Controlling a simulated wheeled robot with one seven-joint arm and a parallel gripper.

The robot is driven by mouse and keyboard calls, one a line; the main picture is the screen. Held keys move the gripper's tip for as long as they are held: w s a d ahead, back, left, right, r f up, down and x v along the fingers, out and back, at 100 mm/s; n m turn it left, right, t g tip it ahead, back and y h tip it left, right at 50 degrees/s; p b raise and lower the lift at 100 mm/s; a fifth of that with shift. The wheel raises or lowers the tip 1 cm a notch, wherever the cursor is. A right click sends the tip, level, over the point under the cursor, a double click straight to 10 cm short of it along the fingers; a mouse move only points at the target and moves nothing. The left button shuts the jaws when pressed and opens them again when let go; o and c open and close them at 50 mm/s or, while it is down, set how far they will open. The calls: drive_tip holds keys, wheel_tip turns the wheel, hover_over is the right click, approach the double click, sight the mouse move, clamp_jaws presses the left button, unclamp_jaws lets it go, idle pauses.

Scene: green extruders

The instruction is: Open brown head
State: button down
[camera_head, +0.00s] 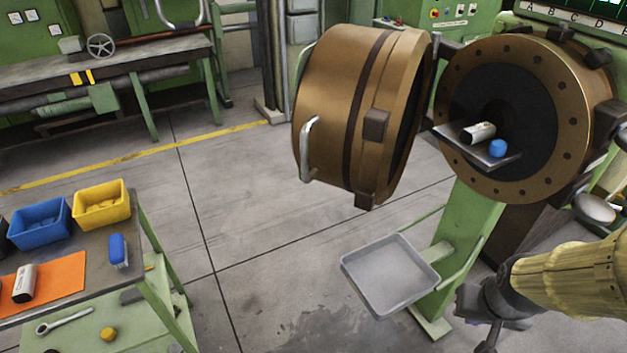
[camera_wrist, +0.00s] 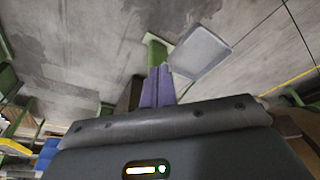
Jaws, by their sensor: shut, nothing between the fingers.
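The brown head (camera_head: 335,110) is a thick round cover with a dark band and a metal handle (camera_head: 308,150) on its left side. It stands swung out on a hinge, apart from the brown round flange (camera_head: 455,165) of the green extruder (camera_head: 462,215), so the flange's dark opening is exposed. My gripper (camera_head: 489,340) is low at the bottom right, well below and right of the head, touching nothing that I can see. In the wrist view my gripper's purple fingers (camera_wrist: 158,75) are together and empty. The head cannot be made out with certainty there.
A small plate (camera_head: 470,150) with a white cylinder (camera_head: 478,132) and a blue piece (camera_head: 497,148) juts from the opening. A grey tray (camera_head: 390,275) is beside the extruder leg. A cart (camera_head: 130,280) with bins stands at left. The floor between is clear.

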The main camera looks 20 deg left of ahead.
drive_tip(key=w+a+r+n+t+y+p, duration=0.2)
drive_tip(key=w+a+n+t+y+p, duration=0.4)
drive_tip(key=w+a+n, duration=0.8)
drive_tip(key=s+a+r+n+t+y+p, duration=0.1)
drive_tip(key=s+a+r+n+y, duration=0.1)
drive_tip(key=a+n, duration=0.4)
drive_tip(key=s+a+r+n+t+y+p, duration=0.1)
drive_tip(key=s+a+r+n+y, duration=0.2)
drive_tip(key=a+n+y, duration=0.3)
drive_tip(key=shift+s+a+n+p, duration=0.4)
drive_tip(key=shift+s+a+n, duration=0.2)
drive_tip(key=shift+a+n, duration=0.2)
drive_tip(key=shift+a, duration=0.1)
drive_tip(key=p, duration=0.4)
approach(307, 174)
drive_tip(key=x, duration=0.6)
drive_tip(key=shift+r, duration=0.1)
drive_tip(key=shift+w+a+p, duration=0.3)
